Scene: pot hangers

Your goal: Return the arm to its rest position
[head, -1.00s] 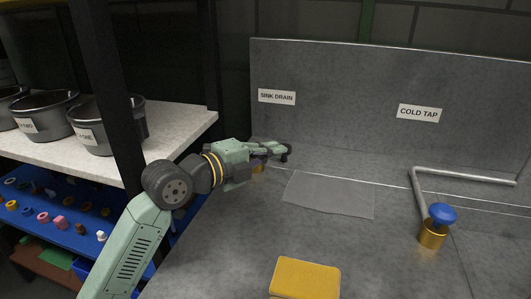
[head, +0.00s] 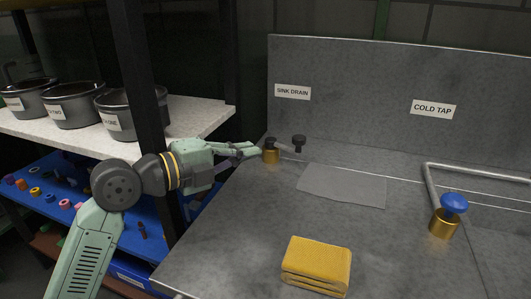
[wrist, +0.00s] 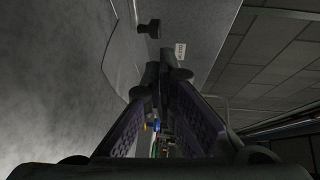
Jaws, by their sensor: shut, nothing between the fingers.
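My arm shows at the left of the head view, bent at a dark round joint, and reaches right over the counter's left edge. My gripper (head: 258,149) is shut and empty, its tips close to the brass fitting (head: 271,156) under the "SINK DRAIN" label (head: 293,92). I cannot tell whether the tips touch the fitting. A black knob (head: 298,141) stands just right of the fitting. In the wrist view, the dark fingertips (wrist: 163,74) are together, with the black knob (wrist: 148,28) beyond them.
A dark shelf post (head: 146,110) stands close behind my arm. Several labelled pots (head: 72,108) sit on the pale shelf (head: 190,125). A folded yellow cloth (head: 316,265), a grey sheet (head: 342,184) and a blue-knobbed cold tap (head: 443,222) are on the counter. The counter between them is clear.

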